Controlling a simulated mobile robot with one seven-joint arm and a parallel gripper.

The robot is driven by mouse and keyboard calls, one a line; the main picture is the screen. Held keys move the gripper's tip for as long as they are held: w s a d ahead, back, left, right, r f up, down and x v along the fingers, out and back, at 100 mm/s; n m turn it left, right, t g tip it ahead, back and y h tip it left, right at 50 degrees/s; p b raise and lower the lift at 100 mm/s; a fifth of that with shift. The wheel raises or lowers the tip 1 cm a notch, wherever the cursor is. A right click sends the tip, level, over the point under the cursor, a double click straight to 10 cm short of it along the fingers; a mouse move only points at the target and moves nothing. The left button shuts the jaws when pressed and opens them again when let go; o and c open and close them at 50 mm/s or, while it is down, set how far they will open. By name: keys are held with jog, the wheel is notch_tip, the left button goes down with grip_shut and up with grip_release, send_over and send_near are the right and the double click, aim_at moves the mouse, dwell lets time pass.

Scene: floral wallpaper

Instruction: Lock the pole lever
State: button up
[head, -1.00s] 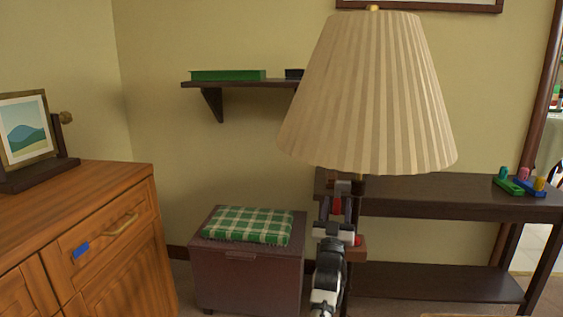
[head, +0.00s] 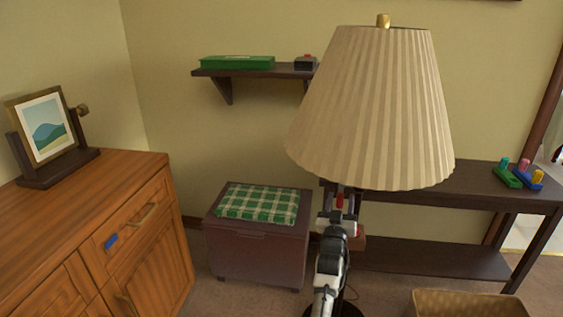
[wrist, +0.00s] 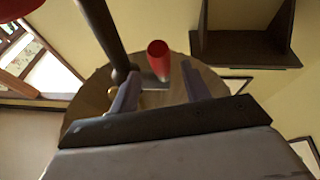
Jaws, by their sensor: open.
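A red lever (wrist: 158,60) shows in the wrist view, close to a dark pole (wrist: 105,38). It lies ahead of and between my two finger tips, with no clear contact visible. My gripper (wrist: 160,88) is open around empty space. In the head view my gripper (head: 346,194) is under the pleated lampshade (head: 375,110), beside a small red part (head: 340,201) that looks like the same lever. The shade and my arm hide most of the pole there. I cannot tell the lever's lock position.
A wooden cabinet (head: 90,230) stands at left and a chest with a checked cushion (head: 258,203) behind. A dark console table (head: 450,195) is at right, and a wicker basket (head: 470,303) at lower right. A wall shelf (head: 255,72) hangs behind.

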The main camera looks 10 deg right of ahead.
jog(key=shift+s+a+r+g+y+p, duration=0.15)
jog(key=shift+r+g+p, duration=0.3)
jog(key=shift+p, duration=1.7)
jog(key=shift+s+d+r+g+y+p, duration=0.1)
jog(key=shift+s+r+g+y+p, duration=0.3)
jog(key=shift+p, duration=1.75)
jog(key=shift+a+r+g+y+p, duration=0.15)
jog(key=shift+g+p, duration=0.5)
jog(key=shift+p, duration=1.5)
jog(key=p, duration=0.3)
jog(key=shift+s+r+n+g, duration=0.15)
jog(key=shift+n+g, duration=0.15)
jog(key=shift+g, duration=0.1)
